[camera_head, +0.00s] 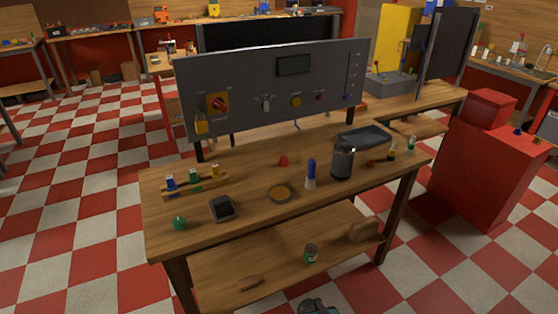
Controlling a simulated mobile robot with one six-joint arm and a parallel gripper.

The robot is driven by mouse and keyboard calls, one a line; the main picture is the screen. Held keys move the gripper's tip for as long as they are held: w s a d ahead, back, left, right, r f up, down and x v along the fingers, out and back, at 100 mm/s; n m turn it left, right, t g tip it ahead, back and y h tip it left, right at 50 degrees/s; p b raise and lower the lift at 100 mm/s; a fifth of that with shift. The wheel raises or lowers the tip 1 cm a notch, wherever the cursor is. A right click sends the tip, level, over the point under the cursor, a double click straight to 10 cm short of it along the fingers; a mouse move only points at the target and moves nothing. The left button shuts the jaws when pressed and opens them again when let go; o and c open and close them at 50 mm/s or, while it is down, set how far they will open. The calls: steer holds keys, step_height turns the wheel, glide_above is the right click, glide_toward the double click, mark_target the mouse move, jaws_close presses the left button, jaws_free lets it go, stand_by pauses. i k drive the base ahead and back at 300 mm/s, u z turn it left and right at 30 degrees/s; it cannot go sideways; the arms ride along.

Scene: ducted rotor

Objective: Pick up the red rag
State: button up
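A small red piece (283,160) lies on the wooden workbench (240,235), near the middle and in front of the grey control panel. It looks like the red rag, but it is too small to be sure. A dark grey part at the bottom edge of the picture looks like the top of my gripper (318,307). It is mostly cut off by the frame, and its fingers cannot be made out. It is low in front of the bench, well apart from the red piece.
Around the red piece stand a vial rack (195,184), a round dish (281,194), a blue-topped bottle (310,174), a dark canister (343,161) and a dark tray (364,136). A grey control panel (275,90) rises behind. A red cabinet (487,165) stands right. Checkered floor is open left.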

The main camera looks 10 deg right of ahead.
mark_target(284, 162)
steer(key=i, duration=0.85)
steer(key=z, duration=0.1)
steer(key=k, duration=0.2)
steer(key=u, duration=2.95)
